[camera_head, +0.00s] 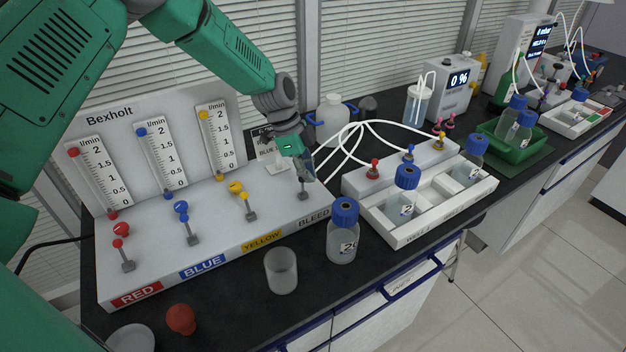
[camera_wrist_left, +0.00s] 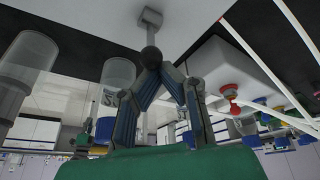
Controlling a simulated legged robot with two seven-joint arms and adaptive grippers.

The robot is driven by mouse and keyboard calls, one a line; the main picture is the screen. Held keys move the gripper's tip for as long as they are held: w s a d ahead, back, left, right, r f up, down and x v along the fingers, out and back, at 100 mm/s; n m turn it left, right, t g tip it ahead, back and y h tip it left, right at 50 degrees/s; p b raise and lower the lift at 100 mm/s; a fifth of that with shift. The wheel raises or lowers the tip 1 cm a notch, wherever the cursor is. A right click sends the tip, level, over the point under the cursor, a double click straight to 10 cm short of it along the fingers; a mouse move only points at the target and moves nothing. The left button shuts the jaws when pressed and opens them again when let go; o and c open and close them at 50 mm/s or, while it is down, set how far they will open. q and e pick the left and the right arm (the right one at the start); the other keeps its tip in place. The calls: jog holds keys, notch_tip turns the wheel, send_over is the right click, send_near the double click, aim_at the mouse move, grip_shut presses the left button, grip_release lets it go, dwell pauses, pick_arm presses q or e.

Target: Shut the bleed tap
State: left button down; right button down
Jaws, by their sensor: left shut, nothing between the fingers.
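The bleed tap (camera_head: 304,190) stands at the right end of the white Bexholt panel (camera_head: 215,240), beside the BLEED label. Its grey stem shows there, while its upper part is partly hidden by my gripper. My left gripper (camera_head: 306,170) is right at the tap from above, fingers shut with nothing between them. In the left wrist view, the tap's dark round knob (camera_wrist_left: 151,56) and grey stem (camera_wrist_left: 150,20) are just beyond the fingertips (camera_wrist_left: 158,72). I cannot tell whether the fingers touch the knob. My right gripper is not in view.
Red (camera_head: 122,245), blue (camera_head: 184,222) and yellow (camera_head: 240,200) taps line the panel. A blue-capped bottle (camera_head: 342,240) and a clear cup (camera_head: 281,271) stand in front. A white rack (camera_head: 410,232) with bottles and tubes lies right. Dark bench shows in front of the panel.

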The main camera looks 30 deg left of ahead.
pick_arm(q)
jog(key=shift+w+a, duration=0.25)
jog(key=shift+a, duration=0.15)
jog(key=shift+r, duration=0.1)
jog(key=shift+d+r+p, duration=0.1)
jog(key=shift+r+p, duration=0.3)
jog(key=shift+r, duration=0.35)
